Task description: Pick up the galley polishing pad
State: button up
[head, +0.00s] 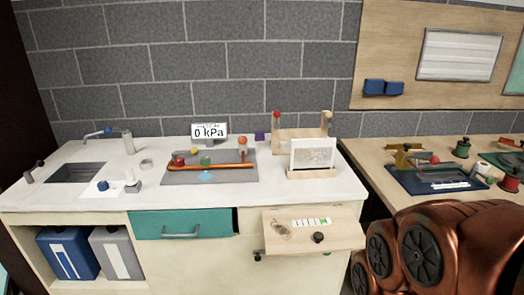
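I cannot tell for certain which thing is the galley polishing pad. A small blue piece (103,185) sits on a white sheet at the left front of the white counter (235,197), near the sink. Two blue blocks (383,87) are on the wooden wall board. A small purple block (260,136) stands at the back of the counter. My gripper is not in view, and nothing is seen held.
The sink (75,173) is at the left. A grey tray (217,178) with an orange pipe lies mid-counter. A framed card (313,153) stands right of it. A teal drawer (183,224) and tilted wooden flap (312,232) jut below. A wooden bench (378,157) is at right.

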aim_at(260, 136)
jog(key=u, duration=0.7)
jog(key=i, duration=0.65)
jog(key=u, duration=0.8)
jog(key=i, duration=1.35)
jog(key=z, duration=0.85)
